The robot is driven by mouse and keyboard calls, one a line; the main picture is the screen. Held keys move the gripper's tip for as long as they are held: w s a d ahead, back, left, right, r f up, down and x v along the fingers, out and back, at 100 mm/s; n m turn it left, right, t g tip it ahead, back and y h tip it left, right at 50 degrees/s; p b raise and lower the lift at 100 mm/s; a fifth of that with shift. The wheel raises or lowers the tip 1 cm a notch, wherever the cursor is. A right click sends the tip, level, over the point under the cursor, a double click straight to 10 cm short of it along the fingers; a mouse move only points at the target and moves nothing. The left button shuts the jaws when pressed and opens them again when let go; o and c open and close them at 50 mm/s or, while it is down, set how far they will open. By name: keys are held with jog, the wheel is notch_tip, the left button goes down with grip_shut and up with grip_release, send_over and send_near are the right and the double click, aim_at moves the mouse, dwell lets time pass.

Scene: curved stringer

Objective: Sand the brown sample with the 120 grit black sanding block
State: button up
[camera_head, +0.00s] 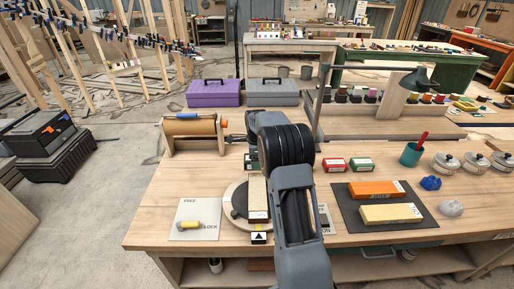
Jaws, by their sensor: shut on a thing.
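My gripper (250,152) is left of my arm's dark wrist, above the back of the round fixture, and much of it is hidden by the arm. It is shut on a small dark block (249,163) with a pale label. I take this for the black sanding block, but I cannot read its grit. A light brown strip (257,193) lies lengthwise on the round fixture (234,213), just in front of the gripper; it may be the brown sample. I cannot tell whether block and strip touch.
A board marked FREE and LOCK (186,225) with a yellow handle lies left. A brown roller (192,127) stands behind it. Right are red (333,164) and green (360,164) boxes, a dark mat (352,222) with orange and beige blocks, and a teal cup (410,155).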

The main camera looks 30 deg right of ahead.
jog(key=shift+s+d+r+p, duration=0.1)
jog(key=shift+r+p, duration=1.1)
jog(key=shift+r, duration=0.85)
jog(key=shift+f, duration=0.1)
